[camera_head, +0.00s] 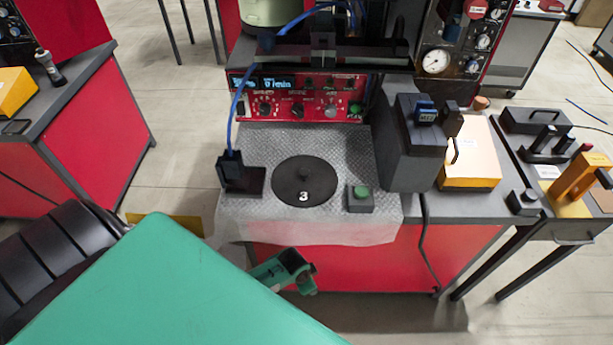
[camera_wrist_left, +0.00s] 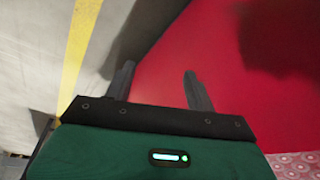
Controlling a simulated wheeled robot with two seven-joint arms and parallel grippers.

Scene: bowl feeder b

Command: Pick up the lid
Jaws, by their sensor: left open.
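The lid (camera_head: 304,187) is a dark round disc with a small raised knob near its middle and a white "3" on it. It lies flat on the grey textured mat (camera_head: 235,212) on the workbench. My left gripper (camera_wrist_left: 158,72) shows in the left wrist view, with its two dark fingers apart and nothing between them. A red panel and a yellow floor line lie beyond the fingers. My right gripper is not in view.
A black stand with a blue cable (camera_head: 232,172) is left of the lid. A green-button box (camera_head: 361,199) is close to its right. The red control unit (camera_head: 298,104) stands behind, and a dark grey housing (camera_head: 410,145) at the right. The mat in front of the lid is clear.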

